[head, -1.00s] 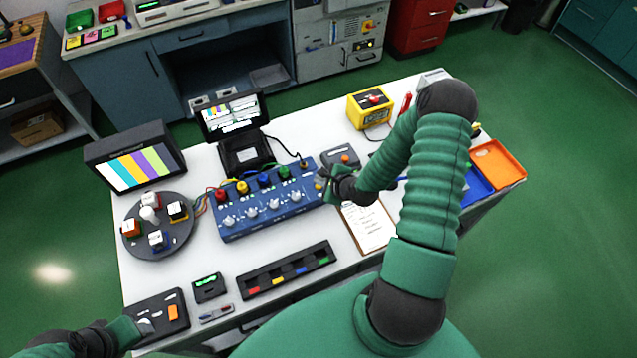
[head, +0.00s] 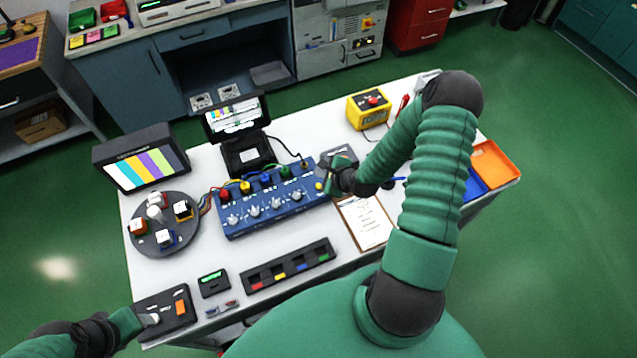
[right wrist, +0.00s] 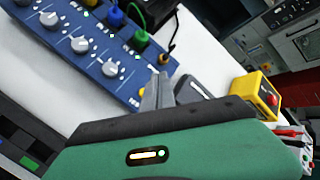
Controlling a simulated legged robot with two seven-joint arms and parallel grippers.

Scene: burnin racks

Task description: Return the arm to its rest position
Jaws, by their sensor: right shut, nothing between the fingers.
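My right gripper (head: 333,178) is shut and empty. It is above the right end of the blue knob panel (head: 272,205), in front of a small grey device behind it. My right arm is bent at a raised elbow and reaches in from the right. In the right wrist view the fingers (right wrist: 165,92) are together beside the panel's corner. My left gripper (head: 145,318) is at the lower left, by a black box with an orange switch (head: 180,308); its fingers are too small to read.
A clipboard (head: 364,222), a yellow button box (head: 369,107) and an orange tray (head: 497,163) are near my right arm. A round turntable (head: 163,225) and two screens stand at the left. A black slotted tray (head: 289,267) lies at the front. White table surface shows between them.

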